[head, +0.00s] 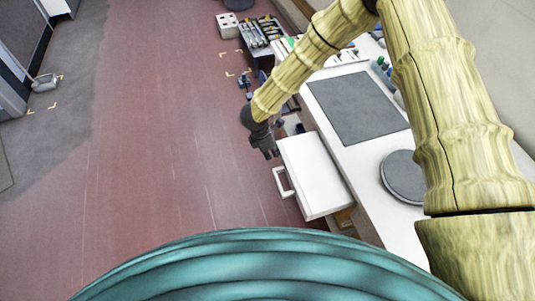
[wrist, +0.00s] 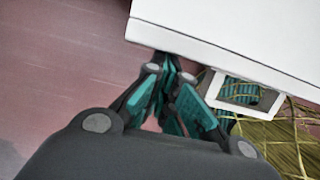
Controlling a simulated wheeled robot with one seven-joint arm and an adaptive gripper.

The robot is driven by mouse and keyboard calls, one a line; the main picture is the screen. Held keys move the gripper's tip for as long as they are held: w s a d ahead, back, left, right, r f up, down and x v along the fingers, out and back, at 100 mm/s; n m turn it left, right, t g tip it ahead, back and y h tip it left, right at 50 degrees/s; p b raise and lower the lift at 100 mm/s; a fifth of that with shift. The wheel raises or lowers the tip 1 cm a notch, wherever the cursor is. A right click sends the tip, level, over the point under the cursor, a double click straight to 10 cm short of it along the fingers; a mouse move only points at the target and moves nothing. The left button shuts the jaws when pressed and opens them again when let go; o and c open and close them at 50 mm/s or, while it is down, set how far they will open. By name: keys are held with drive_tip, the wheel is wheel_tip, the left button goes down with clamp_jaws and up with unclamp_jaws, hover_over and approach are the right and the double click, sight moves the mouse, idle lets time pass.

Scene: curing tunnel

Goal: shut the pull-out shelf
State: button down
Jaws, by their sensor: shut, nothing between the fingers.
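The pull-out shelf (head: 318,175) is a white slab sticking out from the left side of the white counter, over the red floor. Its white loop handle (head: 282,182) is on the left-facing front edge. My gripper (head: 271,154) is by the shelf's far front corner, beyond the handle. In the wrist view the shelf (wrist: 230,28) fills the top right and the handle (wrist: 247,92) shows at the right. There my gripper (wrist: 172,64) has its teal-padded fingers closed together, empty, just off the shelf's edge. I cannot tell whether the fingertips touch it.
The white counter (head: 361,160) carries a dark grey mat (head: 358,107) and a round grey disc (head: 403,177). A rack of tools (head: 262,30) and a white box (head: 228,25) stand at the back. The red floor (head: 170,140) left of the shelf is clear.

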sight(303, 142)
drive_tip(key=w+d, duration=0.1)
drive_tip(key=d, duration=0.3)
drive_tip(key=w+d+b, duration=0.1)
drive_tip(key=d, duration=0.3)
drive_tip(key=w+d+b, duration=0.1)
drive_tip(key=w+d, duration=0.1)
drive_tip(key=d, duration=0.2)
drive_tip(key=shift+w+d+r, duration=0.1)
